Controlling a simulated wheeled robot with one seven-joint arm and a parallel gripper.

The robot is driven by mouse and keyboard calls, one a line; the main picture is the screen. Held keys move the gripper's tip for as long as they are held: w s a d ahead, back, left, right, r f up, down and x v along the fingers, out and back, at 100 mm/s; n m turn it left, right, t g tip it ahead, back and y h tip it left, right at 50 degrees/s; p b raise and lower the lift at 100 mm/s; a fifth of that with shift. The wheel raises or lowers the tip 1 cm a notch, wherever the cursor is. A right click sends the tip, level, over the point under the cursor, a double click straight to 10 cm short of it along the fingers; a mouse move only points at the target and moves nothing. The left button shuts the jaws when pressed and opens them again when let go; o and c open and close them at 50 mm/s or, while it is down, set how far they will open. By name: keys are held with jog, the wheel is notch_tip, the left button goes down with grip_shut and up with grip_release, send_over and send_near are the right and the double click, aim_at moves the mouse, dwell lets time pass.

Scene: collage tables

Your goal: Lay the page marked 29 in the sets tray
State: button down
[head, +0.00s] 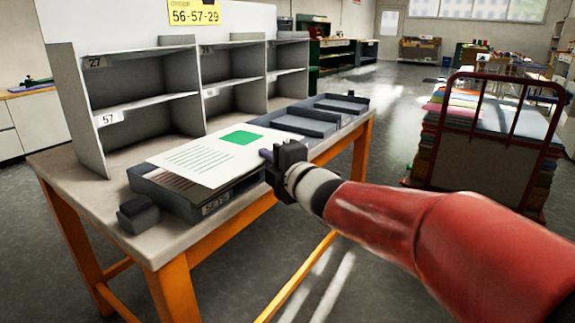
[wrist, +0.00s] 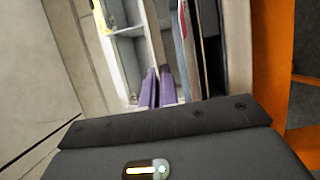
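A white page (head: 205,162) with a green block and lines of print is in the head view, over the dark sets tray (head: 150,182) at the table's front edge. I cannot read a number on it. My gripper (head: 268,156) is at the page's right edge. In the wrist view the two purple fingers (wrist: 157,88) are close together, with a thin pale edge (wrist: 155,45) running between them, so they look shut on the page. The page seems to be slightly above the tray, but contact is hard to tell. Another printed sheet (head: 168,182) shows below it in the tray.
A grey shelf unit (head: 83,115) with labels 27 and 57 stands behind the tray. A yellow sign (head: 194,12) reads 56-57-29. Further dark trays (head: 312,128) line the table to the right. A red-framed cart (head: 480,150) stands across the aisle.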

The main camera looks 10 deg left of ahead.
aim_at(257, 155)
jog(key=a, duration=0.1)
jog(key=w+a, duration=0.1)
jog(key=a, duration=0.1)
jog(key=shift+w+f+b, duration=0.1)
jog(key=shift+f+b, duration=2.1)
jog(key=shift+b, duration=0.2)
jog(key=c, duration=1.6)
grip_release()
jog(key=shift+d, duration=0.1)
jog(key=v, duration=0.7)
jog(key=shift+s+d, duration=0.3)
